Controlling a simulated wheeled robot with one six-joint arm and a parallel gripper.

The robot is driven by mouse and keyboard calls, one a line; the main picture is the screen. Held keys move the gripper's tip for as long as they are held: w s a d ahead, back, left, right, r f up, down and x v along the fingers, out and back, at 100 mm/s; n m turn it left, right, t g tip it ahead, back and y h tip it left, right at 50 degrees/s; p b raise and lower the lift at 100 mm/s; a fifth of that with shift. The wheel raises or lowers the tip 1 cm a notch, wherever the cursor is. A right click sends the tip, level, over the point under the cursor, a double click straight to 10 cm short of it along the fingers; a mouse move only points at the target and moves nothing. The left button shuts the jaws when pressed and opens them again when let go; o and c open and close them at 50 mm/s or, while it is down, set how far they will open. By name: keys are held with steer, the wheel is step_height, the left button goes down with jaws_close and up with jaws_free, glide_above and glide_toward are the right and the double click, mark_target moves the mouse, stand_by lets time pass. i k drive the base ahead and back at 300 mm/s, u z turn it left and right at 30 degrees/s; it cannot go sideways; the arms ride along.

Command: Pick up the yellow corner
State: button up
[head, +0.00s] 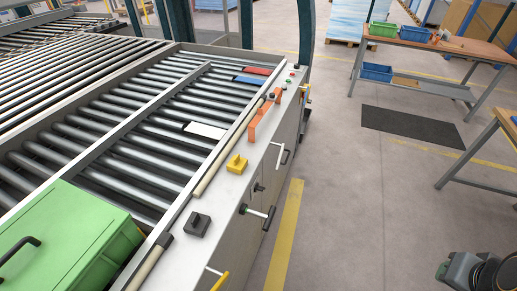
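The yellow corner (237,164) is a small yellow block with a raised knob on top. It sits on the pale ledge (226,184) along the right side of the roller conveyor, between a dark grey block and an orange bracket. Nothing touches it or covers it. A dark rounded part of my arm shows at the bottom right corner, well away from the ledge. My gripper cannot be made out in this view.
A dark grey block (196,225) and an orange bracket (260,121) share the ledge. A wooden rod (226,153) runs along it. A green case (68,243) lies on the rollers at lower left. Handles stick out from the ledge's front.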

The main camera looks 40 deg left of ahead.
mark_target(237, 164)
steer(key=i, duration=1.3)
steer(key=u, duration=3.45)
steer(key=i, duration=0.5)
